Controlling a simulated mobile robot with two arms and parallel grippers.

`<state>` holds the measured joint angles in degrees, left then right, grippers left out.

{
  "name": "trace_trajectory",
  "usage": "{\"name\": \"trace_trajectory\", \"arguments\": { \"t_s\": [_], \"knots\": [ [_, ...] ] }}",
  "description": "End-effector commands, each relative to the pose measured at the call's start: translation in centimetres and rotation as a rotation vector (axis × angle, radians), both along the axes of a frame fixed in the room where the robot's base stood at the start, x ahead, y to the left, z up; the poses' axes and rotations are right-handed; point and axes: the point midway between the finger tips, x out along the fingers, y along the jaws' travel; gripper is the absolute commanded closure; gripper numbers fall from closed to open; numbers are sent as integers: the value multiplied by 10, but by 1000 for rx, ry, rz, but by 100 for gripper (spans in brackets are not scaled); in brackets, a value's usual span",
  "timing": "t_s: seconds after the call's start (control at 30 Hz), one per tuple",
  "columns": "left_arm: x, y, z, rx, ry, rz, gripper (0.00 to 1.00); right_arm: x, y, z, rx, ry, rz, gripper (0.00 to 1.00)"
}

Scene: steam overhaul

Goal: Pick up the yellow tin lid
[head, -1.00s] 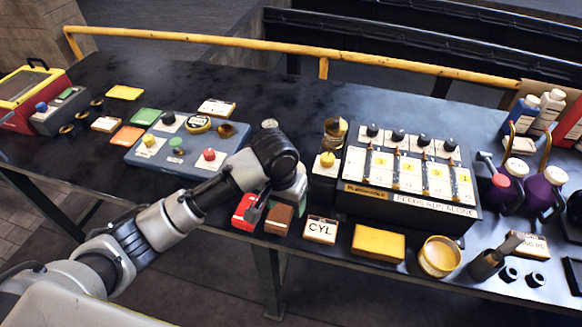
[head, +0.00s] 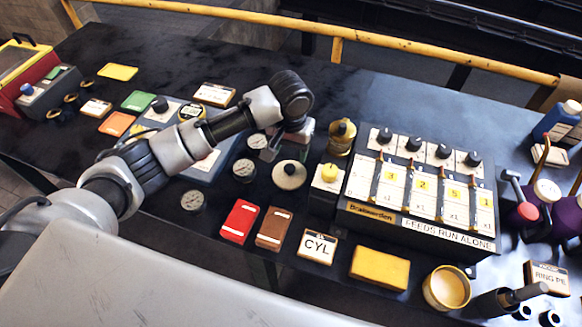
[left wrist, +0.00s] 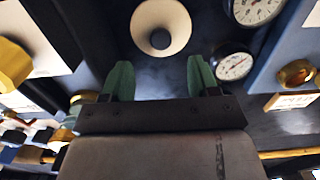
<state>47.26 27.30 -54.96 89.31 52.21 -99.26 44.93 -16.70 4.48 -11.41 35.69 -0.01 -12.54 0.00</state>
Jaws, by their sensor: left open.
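A round pale cream-yellow disc (head: 281,183) with a dark knob, like a lid, lies on the dark bench in the head view. In the left wrist view the disc (left wrist: 143,22) is just beyond the fingertips. I cannot tell for sure that it is the yellow tin lid. An open round yellow tin (head: 431,294) with cream contents stands at the front right. My left gripper (head: 270,150) is above the bench behind the disc, apart from it. In the left wrist view its green fingers (left wrist: 160,75) are open and empty. My right gripper is not in view.
Dial gauges (head: 244,170) lie left of the disc. A feed box with a yellow button (head: 329,172) stands to its right, near a brass piece (head: 341,134). Red (head: 239,222) and brown (head: 274,229) blocks and a yellow block (head: 380,268) line the front. A yellow rail (head: 400,65) runs behind.

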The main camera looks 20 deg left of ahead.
Motion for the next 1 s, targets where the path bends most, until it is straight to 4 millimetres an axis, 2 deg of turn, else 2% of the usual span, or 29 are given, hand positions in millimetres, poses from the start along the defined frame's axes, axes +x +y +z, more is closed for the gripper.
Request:
{"name": "trace_trajectory", "arguments": {
  "t_s": [0.1,0.2,0.33,0.5,0.6,0.87,1.0],
  "knots": [
    [0,0,-15,0,2,0,40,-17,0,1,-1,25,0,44],
    [0,0,-22,0,1,0,40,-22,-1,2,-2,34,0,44],
    [-1,1,-33,1,2,1,40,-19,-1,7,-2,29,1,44],
    [-1,1,-61,0,3,0,40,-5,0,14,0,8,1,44],
    [-1,1,-70,-1,1,0,40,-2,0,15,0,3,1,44],
    [-1,1,-74,-1,-1,-1,40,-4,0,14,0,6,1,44],
    [-1,1,-74,-1,-1,-1,60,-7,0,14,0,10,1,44]
  ]
}}
